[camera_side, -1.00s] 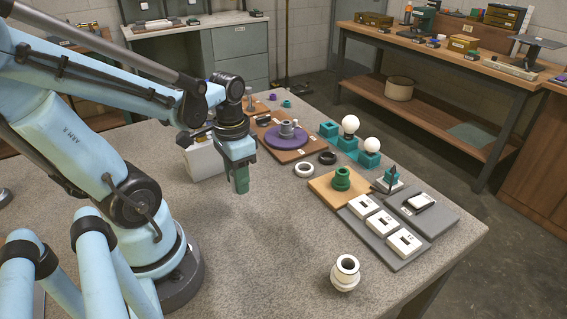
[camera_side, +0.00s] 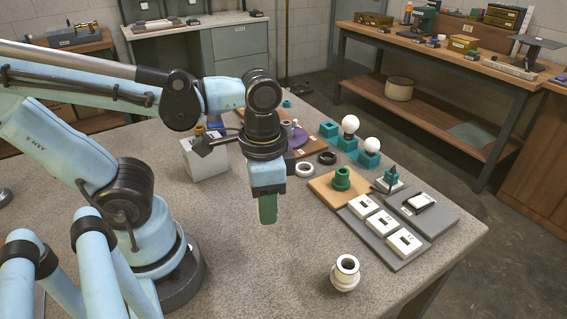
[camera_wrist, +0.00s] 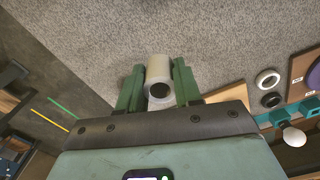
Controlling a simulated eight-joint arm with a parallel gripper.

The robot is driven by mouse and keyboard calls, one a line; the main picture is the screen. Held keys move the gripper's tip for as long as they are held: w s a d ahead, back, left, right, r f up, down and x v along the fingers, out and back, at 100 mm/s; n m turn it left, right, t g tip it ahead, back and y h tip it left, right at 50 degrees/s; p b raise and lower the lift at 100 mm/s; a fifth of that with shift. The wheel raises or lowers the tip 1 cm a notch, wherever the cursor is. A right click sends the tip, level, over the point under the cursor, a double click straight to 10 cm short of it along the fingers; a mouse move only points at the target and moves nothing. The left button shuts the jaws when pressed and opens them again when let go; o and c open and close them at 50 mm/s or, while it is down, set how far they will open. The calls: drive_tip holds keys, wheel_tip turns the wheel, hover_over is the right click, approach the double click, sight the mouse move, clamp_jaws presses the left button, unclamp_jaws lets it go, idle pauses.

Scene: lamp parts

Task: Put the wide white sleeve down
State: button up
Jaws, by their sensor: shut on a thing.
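My gripper (camera_side: 267,208) points down over the open middle of the grey table (camera_side: 225,265). Its green fingers are shut on the wide white sleeve (camera_wrist: 158,72), which shows between them in the wrist view with a dark round opening facing the camera. The fingers (camera_wrist: 157,88) touch it on both sides. In the side view the sleeve is hidden behind the fingers. The gap between the sleeve's lower end and the table cannot be judged exactly.
A white collared part (camera_side: 345,275) stands near the front edge. To the right are a green part (camera_side: 341,180) on a wooden board, white switch plates (camera_side: 381,225) on a grey mat, a white ring (camera_side: 305,170) and a black ring (camera_side: 327,158). The table's middle front is clear.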

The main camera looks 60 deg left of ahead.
drive_tip(key=s+d+f+m, duration=0.3)
drive_tip(key=s+d+m, duration=0.5)
drive_tip(key=d+m, duration=0.45)
drive_tip(key=shift+w+d+f, duration=0.1)
drive_tip(key=shift+f, duration=1.7)
drive_tip(key=shift+d+f, duration=0.1)
drive_tip(key=shift+f, duration=1.65)
drive_tip(key=shift+f, duration=0.1)
drive_tip(key=o, duration=1)
